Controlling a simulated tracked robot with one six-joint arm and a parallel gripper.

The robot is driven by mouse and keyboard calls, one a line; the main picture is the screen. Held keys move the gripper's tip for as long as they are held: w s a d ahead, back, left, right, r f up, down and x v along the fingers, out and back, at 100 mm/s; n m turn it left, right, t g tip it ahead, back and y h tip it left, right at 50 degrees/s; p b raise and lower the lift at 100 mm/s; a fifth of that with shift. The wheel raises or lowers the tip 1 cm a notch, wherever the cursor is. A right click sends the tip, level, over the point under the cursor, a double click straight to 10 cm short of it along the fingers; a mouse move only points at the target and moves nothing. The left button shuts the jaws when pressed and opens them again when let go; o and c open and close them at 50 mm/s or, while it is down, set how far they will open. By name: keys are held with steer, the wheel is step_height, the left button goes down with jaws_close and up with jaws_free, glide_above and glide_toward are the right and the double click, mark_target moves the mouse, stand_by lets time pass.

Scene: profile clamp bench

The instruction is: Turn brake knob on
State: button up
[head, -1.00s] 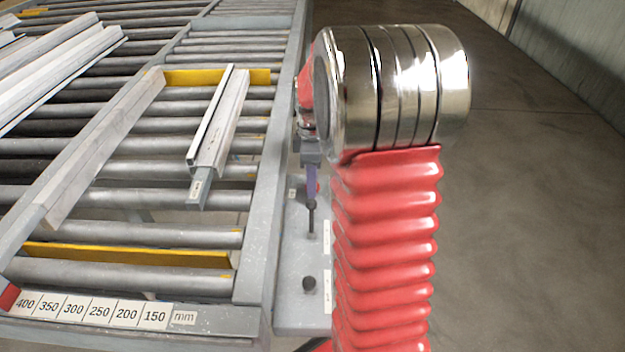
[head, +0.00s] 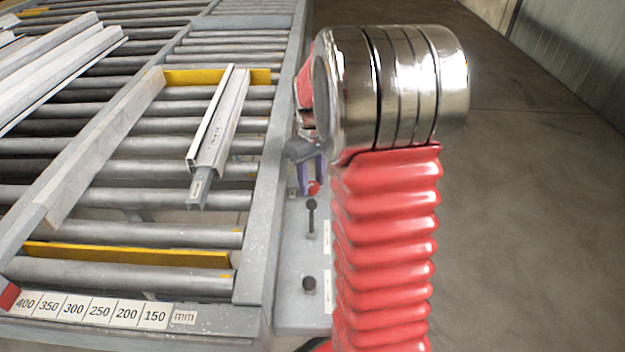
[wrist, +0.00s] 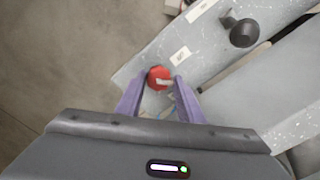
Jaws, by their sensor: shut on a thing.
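The red brake knob (wrist: 158,78) sits on the grey side plate, with a pale mark on its face. In the wrist view it is between the tips of my two purple fingers, and my gripper (wrist: 160,83) is shut on it. In the head view my gripper (head: 309,183) is at the far end of the plate, beside the conveyor rail, and the red knob (head: 314,188) shows low between the fingers. Part of my arm hides the right side of the plate there. A small label (wrist: 180,56) lies beside the knob; its print is too small to read.
The roller conveyor with metal profiles (head: 221,125) lies to the left. Open floor (head: 540,200) is to the right.

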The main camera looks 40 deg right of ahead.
mark_target(312, 184)
steer(key=m, duration=0.4)
steer(key=shift+m, duration=0.3)
steer(key=m, duration=0.3)
steer(key=shift+m, duration=0.3)
steer(key=o, duration=1.1)
steer(key=shift+c, duration=0.2)
step_height(312, 184, up, 14)
steer(key=shift+f, duration=0.15)
stand_by(0.4)
